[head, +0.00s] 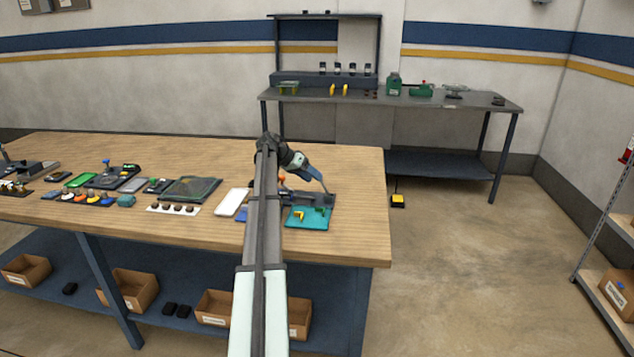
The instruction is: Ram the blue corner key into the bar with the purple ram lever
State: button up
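My arm reaches across the wooden bench, and my gripper (318,180) points down to the right over a dark grey fixture (314,199) near the bench's right end. The fingers are too small to tell whether they are open or shut, or hold anything. A teal tray (306,225) lies in front of the fixture, with a yellow corner-shaped piece (299,215) and a small green piece (319,210) on it. A blue flat item (241,214) shows just left of my arm. I cannot make out a blue corner key, a purple lever or the bar; my arm hides part of this area.
A white tray (231,202), a dark green tray (190,189) and a white strip with dark knobs (173,208) lie left of my arm. An orange-knobbed part (282,180) stands close beside my arm. The bench's front right corner is clear. A second bench (450,100) stands behind.

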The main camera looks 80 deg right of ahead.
jog(key=v, duration=0.9)
jog(key=shift+w, duration=0.2)
jog(key=shift+a, duration=0.1)
